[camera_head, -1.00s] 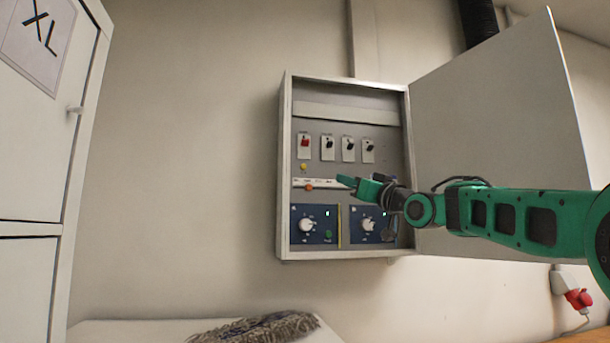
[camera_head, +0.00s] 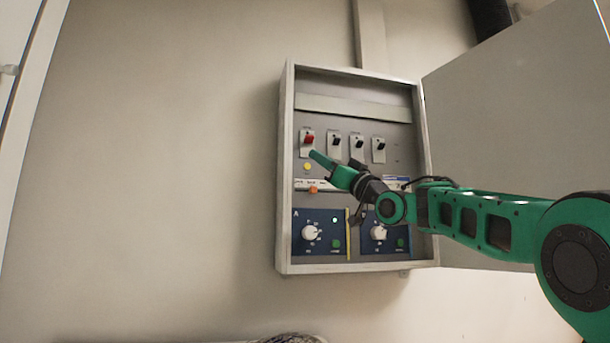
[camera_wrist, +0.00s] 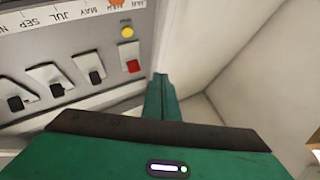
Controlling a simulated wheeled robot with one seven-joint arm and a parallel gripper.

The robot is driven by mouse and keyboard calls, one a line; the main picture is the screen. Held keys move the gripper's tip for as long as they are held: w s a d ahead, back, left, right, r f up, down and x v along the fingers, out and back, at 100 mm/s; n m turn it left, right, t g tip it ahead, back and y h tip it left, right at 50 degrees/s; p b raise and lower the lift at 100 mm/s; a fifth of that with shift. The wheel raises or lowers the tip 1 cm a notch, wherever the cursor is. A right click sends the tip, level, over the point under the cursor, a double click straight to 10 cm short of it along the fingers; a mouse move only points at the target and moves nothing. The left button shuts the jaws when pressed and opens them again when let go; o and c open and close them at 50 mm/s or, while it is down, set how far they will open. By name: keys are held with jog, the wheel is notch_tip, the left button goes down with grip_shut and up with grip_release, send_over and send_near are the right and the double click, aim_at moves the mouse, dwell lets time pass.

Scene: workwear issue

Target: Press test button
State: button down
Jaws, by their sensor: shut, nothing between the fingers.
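An open grey wall cabinet (camera_head: 350,105) holds the controls. A small round yellow button (camera_head: 307,166) sits below the red switch (camera_head: 308,138), at the left of the panel. The wrist view shows the yellow button (camera_wrist: 127,32) and the red switch (camera_wrist: 133,65) upside down. My green gripper (camera_head: 314,154) is shut and empty, pointing up and left. In the head view its tip lies just below the red switch and just above the yellow button. In the wrist view the fingertips (camera_wrist: 160,82) appear beside the red switch; I cannot tell whether they touch the panel.
Several black switches (camera_head: 357,144) stand right of the red one. Below are a label strip with an orange marker (camera_head: 313,190) and blue dial panels (camera_head: 318,247). The cabinet door (camera_head: 520,130) stands open at right. Wall space left of the cabinet is clear.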

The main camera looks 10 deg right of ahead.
jog(key=shift+w+d, duration=0.15)
jog(key=shift+w, duration=1.35)
jog(key=shift+w+d, duration=0.2)
jog(key=shift+w, duration=1.25)
jog(key=shift+w+d, duration=0.15)
jog(key=shift+w, duration=1.35)
jog(key=shift+w, duration=0.65)
jog(key=shift+s, duration=0.75)
jog(key=shift+s, duration=2.5)
